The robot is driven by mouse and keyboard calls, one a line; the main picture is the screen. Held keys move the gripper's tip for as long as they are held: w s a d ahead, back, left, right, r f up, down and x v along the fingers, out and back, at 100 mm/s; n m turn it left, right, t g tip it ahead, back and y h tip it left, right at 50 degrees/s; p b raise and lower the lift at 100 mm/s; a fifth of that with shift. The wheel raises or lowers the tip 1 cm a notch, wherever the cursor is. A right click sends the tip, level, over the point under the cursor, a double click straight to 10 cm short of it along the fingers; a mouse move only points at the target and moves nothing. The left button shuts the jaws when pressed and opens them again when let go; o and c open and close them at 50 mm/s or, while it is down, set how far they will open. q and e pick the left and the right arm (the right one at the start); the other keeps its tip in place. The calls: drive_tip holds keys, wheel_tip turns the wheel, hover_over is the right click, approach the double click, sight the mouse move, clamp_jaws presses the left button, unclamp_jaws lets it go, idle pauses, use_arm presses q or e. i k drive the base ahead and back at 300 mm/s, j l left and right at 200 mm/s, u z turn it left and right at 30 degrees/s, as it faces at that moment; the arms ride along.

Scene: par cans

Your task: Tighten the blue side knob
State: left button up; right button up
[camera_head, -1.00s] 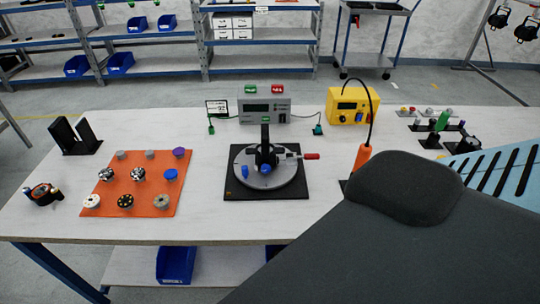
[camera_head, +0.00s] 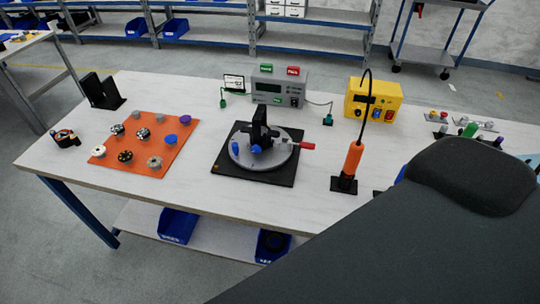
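A black fixture (camera_head: 259,122) stands upright on a round grey plate (camera_head: 281,161), which sits on a black square base (camera_head: 285,177) in the middle of the table. Two blue knobs show low on it: one at the left (camera_head: 235,149) and one near the centre (camera_head: 255,148). I cannot tell which is the side knob or how tight either is. A red-handled clamp (camera_head: 306,146) sticks out to the right. Neither of my grippers is in view. A large dark part of my own body covers the lower right.
An orange mat (camera_head: 119,158) with several knobs and discs lies at the left. An orange screwdriver (camera_head: 353,158) stands in a black holder, cabled to a yellow box (camera_head: 387,97). A grey meter box (camera_head: 277,88) stands behind the fixture. Bare table lies in front of the base.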

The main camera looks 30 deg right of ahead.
sight(255, 150)
drive_tip(key=k+l, duration=0.2)
drive_tip(key=l, duration=0.2)
drive_tip(key=k+l, duration=0.15)
drive_tip(key=l, duration=0.25)
drive_tip(key=k+l, duration=0.2)
drive_tip(key=l, duration=0.2)
